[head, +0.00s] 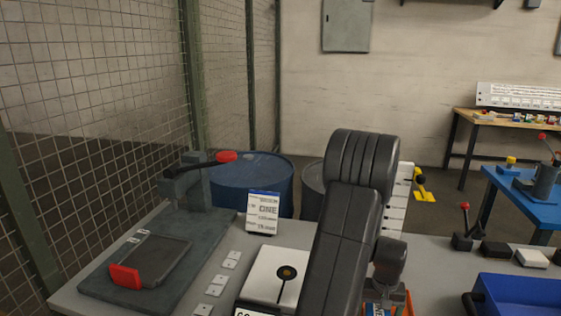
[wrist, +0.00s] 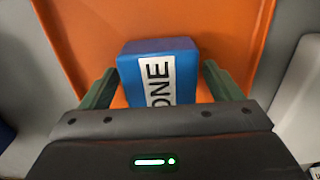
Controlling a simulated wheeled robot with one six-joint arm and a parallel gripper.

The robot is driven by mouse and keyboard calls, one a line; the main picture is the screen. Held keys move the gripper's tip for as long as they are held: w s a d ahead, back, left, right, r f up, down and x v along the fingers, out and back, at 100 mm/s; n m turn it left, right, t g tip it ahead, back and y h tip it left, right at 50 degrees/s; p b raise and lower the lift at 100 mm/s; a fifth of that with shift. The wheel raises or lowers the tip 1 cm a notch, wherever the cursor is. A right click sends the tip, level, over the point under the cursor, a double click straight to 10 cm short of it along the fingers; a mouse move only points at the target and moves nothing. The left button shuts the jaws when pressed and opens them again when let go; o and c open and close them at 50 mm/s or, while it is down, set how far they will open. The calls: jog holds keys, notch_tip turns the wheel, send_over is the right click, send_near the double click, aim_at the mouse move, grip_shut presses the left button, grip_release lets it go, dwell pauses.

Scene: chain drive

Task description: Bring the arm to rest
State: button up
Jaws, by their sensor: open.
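My gripper (wrist: 160,88) is open in the wrist view, its two green fingers spread on either side of a blue block (wrist: 150,50) with a white label reading "ONE". The block lies on an orange surface (wrist: 75,30), which looks like a tray. I cannot tell whether the fingers touch the block. In the head view my dark arm rises in front of the bench and hides much of the middle.
A blue bin (head: 520,295) sits at right, near a red-knobbed lever (head: 464,207). A wire-mesh fence closes the left.

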jog(key=shift+r, duration=1.65)
